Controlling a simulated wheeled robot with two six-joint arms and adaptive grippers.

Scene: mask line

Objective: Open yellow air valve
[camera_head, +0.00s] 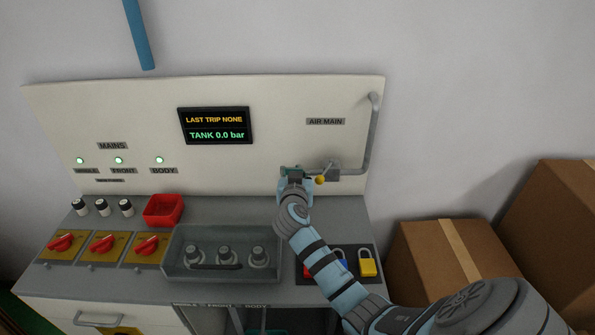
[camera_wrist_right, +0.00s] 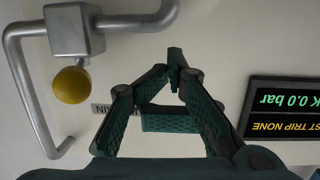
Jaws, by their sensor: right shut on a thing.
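The yellow air valve has a round yellow knob (camera_head: 320,180) beside its grey block, at the lower right of the panel under the AIR MAIN label. In the right wrist view the yellow knob (camera_wrist_right: 72,85) hangs beside the grey valve block (camera_wrist_right: 75,30), left of my fingers. My right gripper (camera_head: 292,172) is at the panel just left of the knob. In the wrist view its dark green fingers (camera_wrist_right: 175,62) are drawn together at the tips, apart from the knob. What they hold is not clear. My left gripper is not in view.
A grey pipe (camera_head: 373,130) runs from the valve up the panel's right side. The display (camera_head: 215,126) reads TANK 0.0 bar. Below are a red bin (camera_head: 163,211), red rotary switches (camera_head: 103,244), a grey tray (camera_head: 180,270) and padlocks (camera_head: 368,264). Cardboard boxes (camera_head: 425,260) stand at the right.

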